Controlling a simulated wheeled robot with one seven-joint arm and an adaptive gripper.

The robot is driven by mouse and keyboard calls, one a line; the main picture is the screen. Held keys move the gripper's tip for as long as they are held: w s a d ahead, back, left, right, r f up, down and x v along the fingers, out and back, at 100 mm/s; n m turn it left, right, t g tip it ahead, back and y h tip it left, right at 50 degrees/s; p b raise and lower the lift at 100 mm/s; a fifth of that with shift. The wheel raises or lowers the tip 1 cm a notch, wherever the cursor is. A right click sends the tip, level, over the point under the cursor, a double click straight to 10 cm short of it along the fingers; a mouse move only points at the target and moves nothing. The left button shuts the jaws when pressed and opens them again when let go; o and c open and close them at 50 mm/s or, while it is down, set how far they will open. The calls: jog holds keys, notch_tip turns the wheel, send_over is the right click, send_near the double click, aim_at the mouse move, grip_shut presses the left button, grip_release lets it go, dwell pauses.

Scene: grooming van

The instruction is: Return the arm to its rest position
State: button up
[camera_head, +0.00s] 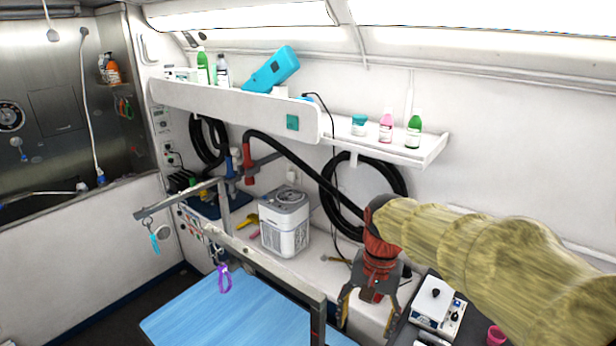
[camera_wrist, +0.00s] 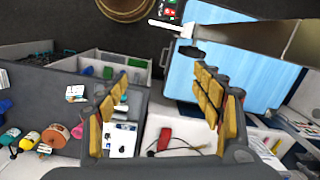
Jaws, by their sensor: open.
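My arm comes in from the right in the head view, in a pale yellow sleeve. My gripper (camera_head: 368,303) hangs from its end and points down, with its two fingers apart. Nothing shows between the fingers. In the wrist view my gripper (camera_wrist: 165,110) is also spread wide and empty. It is above a white counter (camera_wrist: 178,128) beside the blue grooming table (camera_wrist: 195,75). A red clipper-like thing with a cord (camera_wrist: 165,138) lies on the counter below the fingers.
The blue table (camera_head: 225,310) has a metal frame over it. A white box-shaped machine (camera_head: 285,222) stands on the counter. A white shelf (camera_head: 235,107) with bottles runs along the wall. A dark surface (camera_wrist: 60,100) holds several jars and a white device (camera_head: 438,305).

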jog(key=s+d+f+n+t+b, duration=0.2)
jog(key=s+d+f+t+b, duration=0.1)
jog(key=s+f+b, duration=0.2)
jog(key=s+d+f+n+t+b, duration=0.2)
jog(key=s+d+f+t+b, duration=0.1)
jog(key=s+b, duration=0.6)
jog(key=s+f, duration=0.1)
jog(key=s, duration=0.2)
jog(key=shift+s+d+f+n+h, duration=0.15)
jog(key=shift+d+f+n+h, duration=0.15)
jog(key=shift+f, duration=0.1)
